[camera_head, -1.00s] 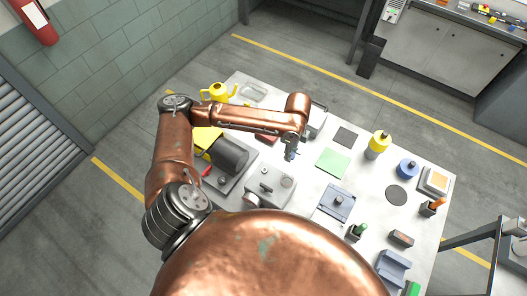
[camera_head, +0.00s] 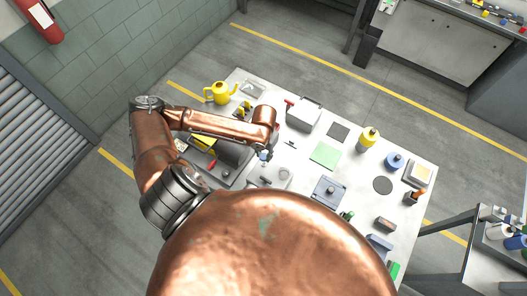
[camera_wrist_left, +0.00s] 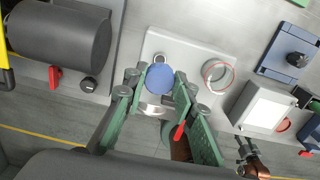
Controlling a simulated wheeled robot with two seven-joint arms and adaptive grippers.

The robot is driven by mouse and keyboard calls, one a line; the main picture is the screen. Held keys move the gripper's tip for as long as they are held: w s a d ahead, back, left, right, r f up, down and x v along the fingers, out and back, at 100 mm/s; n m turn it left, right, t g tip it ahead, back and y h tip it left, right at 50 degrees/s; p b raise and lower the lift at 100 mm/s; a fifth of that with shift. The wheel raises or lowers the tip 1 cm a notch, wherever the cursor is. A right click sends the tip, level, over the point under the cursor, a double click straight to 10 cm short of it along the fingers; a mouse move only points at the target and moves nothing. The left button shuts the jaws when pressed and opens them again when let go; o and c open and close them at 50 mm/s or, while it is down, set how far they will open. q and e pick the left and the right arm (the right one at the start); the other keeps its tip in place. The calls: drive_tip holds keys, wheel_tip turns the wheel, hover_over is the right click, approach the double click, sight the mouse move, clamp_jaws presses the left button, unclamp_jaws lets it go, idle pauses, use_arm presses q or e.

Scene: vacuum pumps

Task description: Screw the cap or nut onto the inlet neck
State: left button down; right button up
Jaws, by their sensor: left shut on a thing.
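My left gripper (camera_head: 266,153) is over the pump at the left of the table. In the left wrist view its green fingers (camera_wrist_left: 158,88) are shut on a round blue cap (camera_wrist_left: 160,78). The cap is above the light grey pump body (camera_wrist_left: 190,45). A small round fitting (camera_wrist_left: 163,60) shows partly behind the cap; I cannot tell if it is the inlet neck or if they touch. A larger ring with a red edge (camera_wrist_left: 217,75) is to the right. What looks like my right gripper (camera_wrist_left: 243,150) is small at the lower right; its jaws are unclear.
My copper body hides the near side.

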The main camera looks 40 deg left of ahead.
sight(264, 164)
idle(0.4)
use_arm(q)
drive_tip(key=shift+f, duration=0.25)
wheel_tip(264, 164, down, 2)
drive_tip(key=shift+f+b, duration=0.15)
drive_tip(key=shift+b, duration=0.5)
drive_tip(key=shift+w+f+b, duration=0.1)
drive_tip(key=shift+f+b, duration=0.35)
drive_tip(key=shift+f, duration=0.9)
drive_tip(key=shift+p, duration=0.35)
drive_tip(key=shift+f, duration=0.25)
drive_tip(key=shift+f, duration=0.5)
